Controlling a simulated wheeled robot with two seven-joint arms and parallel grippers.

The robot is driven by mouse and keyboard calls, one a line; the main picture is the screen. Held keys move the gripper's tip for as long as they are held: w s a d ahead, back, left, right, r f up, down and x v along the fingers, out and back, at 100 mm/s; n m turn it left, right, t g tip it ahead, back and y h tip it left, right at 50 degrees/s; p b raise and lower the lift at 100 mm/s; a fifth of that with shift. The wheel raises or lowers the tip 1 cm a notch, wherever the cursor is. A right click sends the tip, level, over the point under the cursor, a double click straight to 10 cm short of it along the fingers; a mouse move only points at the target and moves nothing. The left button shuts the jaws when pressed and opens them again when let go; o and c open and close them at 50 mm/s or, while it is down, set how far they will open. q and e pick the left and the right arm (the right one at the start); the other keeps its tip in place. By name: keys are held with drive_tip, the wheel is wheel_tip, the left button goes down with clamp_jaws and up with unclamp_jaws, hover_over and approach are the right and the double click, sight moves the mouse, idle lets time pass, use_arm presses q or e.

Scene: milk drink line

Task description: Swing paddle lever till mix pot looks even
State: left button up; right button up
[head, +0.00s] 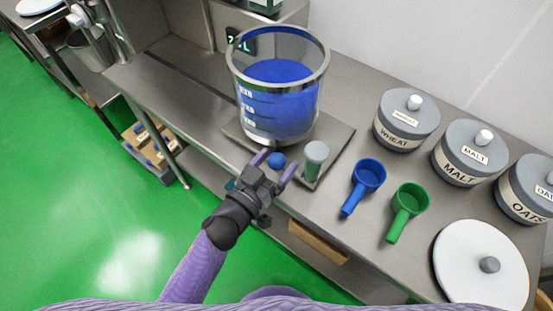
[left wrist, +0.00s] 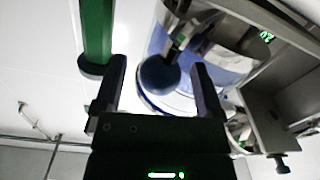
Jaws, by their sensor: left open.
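The mix pot (head: 278,125), a clear vessel with a metal rim and white level marks, stands on a metal base on the counter. The mix in it (head: 282,75) looks blue and mostly uniform from here. A round blue knob (head: 276,160), seemingly the paddle lever's end, sits at the pot's front. My left gripper (head: 277,167) is open, with its fingers on either side of the knob. In the left wrist view the knob (left wrist: 160,75) shows between the two fingers; contact cannot be told. My right gripper is not in view.
A grey-capped green post (head: 314,160) stands just right of the gripper. A blue scoop (head: 367,177) and a green scoop (head: 408,202) lie further right. Lidded wheat (head: 393,138), malt (head: 459,172) and oats (head: 525,200) jars line the back. A white round lid (head: 465,270) is at lower right.

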use_arm(q)
drive_tip(key=shift+w+d, duration=0.25)
drive_tip(key=shift+w, duration=0.1)
clamp_jaws()
idle(0.3)
